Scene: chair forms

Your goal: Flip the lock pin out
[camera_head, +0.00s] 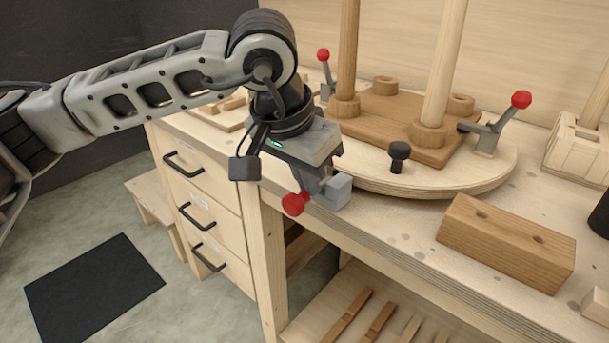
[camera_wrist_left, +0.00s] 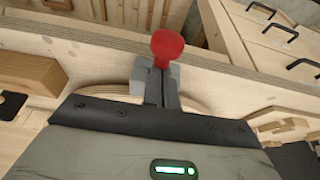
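The lock pin has a red ball knob (camera_head: 293,204) and a light grey block (camera_head: 338,192) at the bench's front edge. In the left wrist view the red knob (camera_wrist_left: 167,47) stands just beyond the fingertips, with the grey block (camera_wrist_left: 139,78) behind. My left gripper (camera_head: 313,190) comes down over the bench edge, beside the block. Its fingers (camera_wrist_left: 162,72) are nearly together and look shut around the pin's narrow part by the knob. The fingers hide most of that part. My right gripper is not in view.
A round wooden turntable (camera_head: 450,185) with upright posts lies behind the block. Red-knobbed clamps (camera_head: 487,138) and a black knob (camera_head: 399,151) stand on it. A drilled wooden block (camera_head: 507,243) lies right. Drawers (camera_head: 212,190) are below left.

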